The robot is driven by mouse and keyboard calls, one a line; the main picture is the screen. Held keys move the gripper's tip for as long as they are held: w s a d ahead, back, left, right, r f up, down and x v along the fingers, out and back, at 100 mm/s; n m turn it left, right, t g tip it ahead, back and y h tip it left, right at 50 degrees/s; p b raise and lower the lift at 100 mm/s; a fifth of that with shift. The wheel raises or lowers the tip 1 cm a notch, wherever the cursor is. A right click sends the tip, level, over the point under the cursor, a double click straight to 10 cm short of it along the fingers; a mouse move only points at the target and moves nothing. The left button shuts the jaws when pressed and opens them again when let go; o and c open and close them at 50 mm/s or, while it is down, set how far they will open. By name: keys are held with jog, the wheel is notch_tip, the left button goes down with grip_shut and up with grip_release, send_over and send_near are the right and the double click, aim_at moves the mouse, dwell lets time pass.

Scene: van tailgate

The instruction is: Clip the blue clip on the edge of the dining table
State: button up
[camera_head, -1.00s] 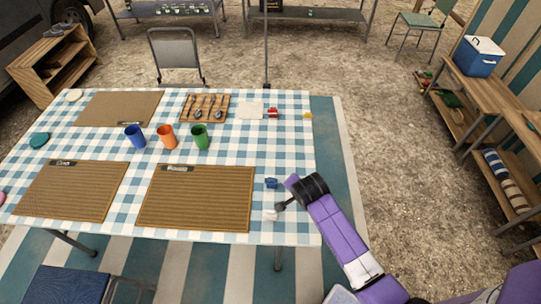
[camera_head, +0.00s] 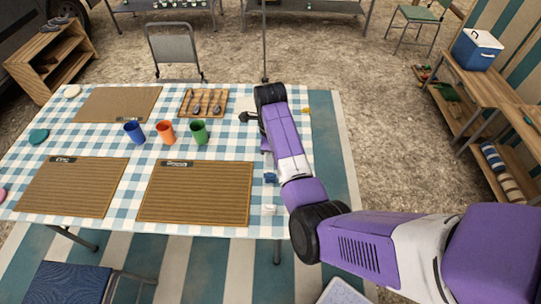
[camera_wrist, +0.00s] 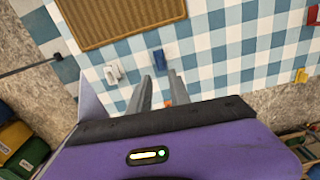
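The small blue clip (camera_head: 270,178) lies on the checked cloth of the dining table (camera_head: 226,230), right of the near brown placemat. In the wrist view the blue clip (camera_wrist: 158,60) sits just beyond the tips of my gripper (camera_wrist: 160,76), roughly in line with the gap. The two grey fingers are apart, with nothing held between them. In the head view my purple arm reaches over the table's right side and largely hides the fingers. A small orange item (camera_wrist: 168,102) shows low between the fingers, partly hidden by my gripper.
A white clip (camera_wrist: 113,74) lies beside the blue one. A red clip (camera_wrist: 312,15) and a yellow clip (camera_wrist: 301,76) are farther off. Blue, orange and green cups (camera_head: 199,132) stand mid-table. A wooden bench with a cooler (camera_head: 477,52) is at right.

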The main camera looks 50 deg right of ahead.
jog(key=shift+f+b, duration=2.6)
jog(key=shift+f, duration=0.2)
jog(key=shift+f+b, duration=0.7)
jog(key=shift+f, duration=1)
grip_shut()
jog(key=shift+r+p, duration=2.5)
jog(key=shift+r, duration=0.05)
